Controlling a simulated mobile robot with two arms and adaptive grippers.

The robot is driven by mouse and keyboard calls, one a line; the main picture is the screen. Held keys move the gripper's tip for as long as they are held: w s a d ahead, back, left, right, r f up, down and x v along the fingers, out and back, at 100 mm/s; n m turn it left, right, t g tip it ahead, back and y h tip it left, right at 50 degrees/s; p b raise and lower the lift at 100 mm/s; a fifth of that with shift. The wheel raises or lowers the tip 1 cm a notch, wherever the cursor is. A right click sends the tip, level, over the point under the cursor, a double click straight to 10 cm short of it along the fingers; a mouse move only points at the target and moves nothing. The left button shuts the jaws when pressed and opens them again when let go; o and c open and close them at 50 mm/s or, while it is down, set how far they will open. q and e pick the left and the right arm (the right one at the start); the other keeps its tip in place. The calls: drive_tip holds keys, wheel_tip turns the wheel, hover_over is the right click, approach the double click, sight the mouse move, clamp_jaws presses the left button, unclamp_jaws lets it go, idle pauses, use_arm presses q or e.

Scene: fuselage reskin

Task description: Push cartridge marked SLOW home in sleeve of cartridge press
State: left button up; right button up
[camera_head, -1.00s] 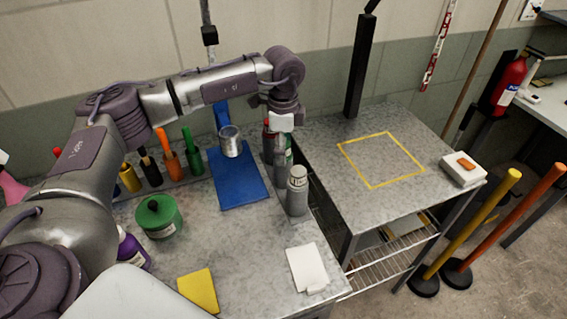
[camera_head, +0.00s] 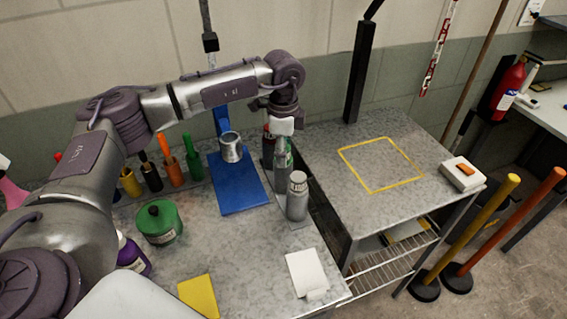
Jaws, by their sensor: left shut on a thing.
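The cartridge press is a blue base plate (camera_head: 238,192) with a blue post and a metal sleeve (camera_head: 231,148) on the left work table. Grey cartridges stand in a row to its right. The nearest grey cartridge (camera_head: 297,200) is upright with a pale, marked top; its lettering is too small to read. My right gripper does not show.
A green tin (camera_head: 158,222), yellow cloth (camera_head: 199,296) and white pad (camera_head: 306,272) lie on the near table. Several coloured tools stand in holders (camera_head: 174,174) at the back left. The right table (camera_head: 400,195) has a clear yellow-outlined square.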

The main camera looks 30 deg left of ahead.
use_arm(q)
drive_tip(key=shift+r+p, duration=1.9)
drive_tip(key=shift+r, duration=1.2)
drive_tip(key=shift+r+p, duration=1.1)
drive_tip(key=shift+r, duration=0.65)
drive_tip(key=shift+r+p, duration=0.85)
drive_tip(key=shift+r, duration=0.65)
